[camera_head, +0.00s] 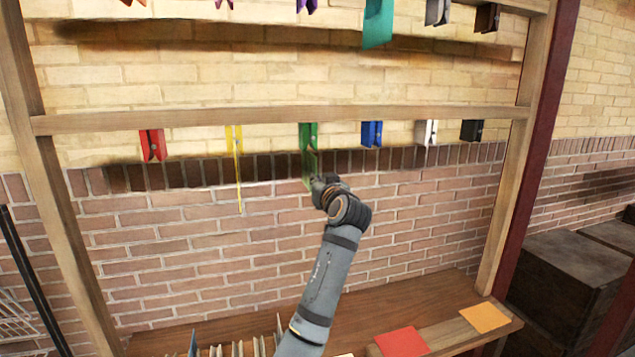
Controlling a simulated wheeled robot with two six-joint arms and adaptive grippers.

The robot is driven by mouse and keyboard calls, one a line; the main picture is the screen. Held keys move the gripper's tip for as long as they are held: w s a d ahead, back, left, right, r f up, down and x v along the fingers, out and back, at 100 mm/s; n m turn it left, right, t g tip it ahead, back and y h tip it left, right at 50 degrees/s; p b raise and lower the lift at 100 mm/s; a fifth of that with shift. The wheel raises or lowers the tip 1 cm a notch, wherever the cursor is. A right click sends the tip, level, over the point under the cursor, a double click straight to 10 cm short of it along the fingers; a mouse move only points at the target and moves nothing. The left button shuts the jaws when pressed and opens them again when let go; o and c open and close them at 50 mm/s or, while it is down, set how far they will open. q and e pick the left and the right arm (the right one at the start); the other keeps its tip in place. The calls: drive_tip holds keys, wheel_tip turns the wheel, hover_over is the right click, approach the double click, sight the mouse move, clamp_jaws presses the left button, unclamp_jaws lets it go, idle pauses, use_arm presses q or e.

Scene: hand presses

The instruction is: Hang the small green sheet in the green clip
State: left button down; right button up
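The green clip (309,135) hangs from the middle wooden bar, near its centre. A thin green strip, which looks like the small green sheet (308,172) seen nearly edge-on, runs down from the clip's lower end to my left gripper. My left gripper (319,185) is just below the green clip, at the sheet's lower end. Its fingertips are small and mostly hidden by the gripper body, so whether they are closed on the sheet does not show. I cannot tell whether the sheet's top is between the clip's jaws. My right gripper is not in view.
Red (152,144), yellow (234,138), blue (371,133), white (426,131) and black (472,130) clips share the bar; a yellow sheet (239,185) hangs at the yellow clip. A teal sheet (378,24) hangs above. Red (402,342) and orange (485,317) sheets lie on the wooden bench (430,298).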

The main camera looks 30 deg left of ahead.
sight(316, 163)
use_arm(q)
drive_tip(key=shift+r, duration=0.45)
drive_tip(key=shift+r+p, duration=1.3)
drive_tip(key=shift+r, duration=0.55)
drive_tip(key=c, duration=1.4)
unclamp_jaws()
drive_tip(key=shift+c, duration=0.2)
drive_tip(key=shift+o, duration=1.2)
